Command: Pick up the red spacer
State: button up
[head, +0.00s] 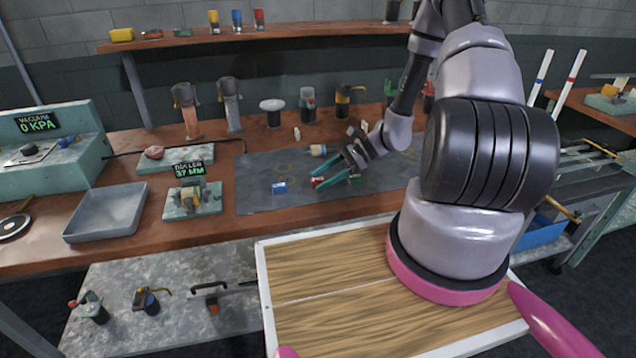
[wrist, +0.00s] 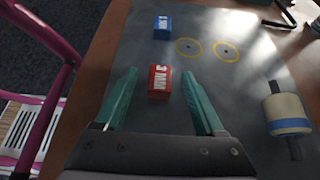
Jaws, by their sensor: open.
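The red spacer (wrist: 159,82) is a small red block marked "3 MM" on the dark mat. In the wrist view it sits between the two teal fingers of my gripper (wrist: 155,95), with a gap on each side. The fingers are open and do not appear to touch it. In the head view my gripper (head: 330,176) is low over the mat, and the red spacer (head: 317,182) shows at its fingertips.
A blue spacer (wrist: 163,27) lies beyond the red one, also in the head view (head: 279,187). A cream roller-like part (wrist: 286,110) lies to the right. A grey tray (head: 107,212) stands left.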

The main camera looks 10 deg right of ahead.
grip_shut()
jog(key=shift+r, duration=0.2)
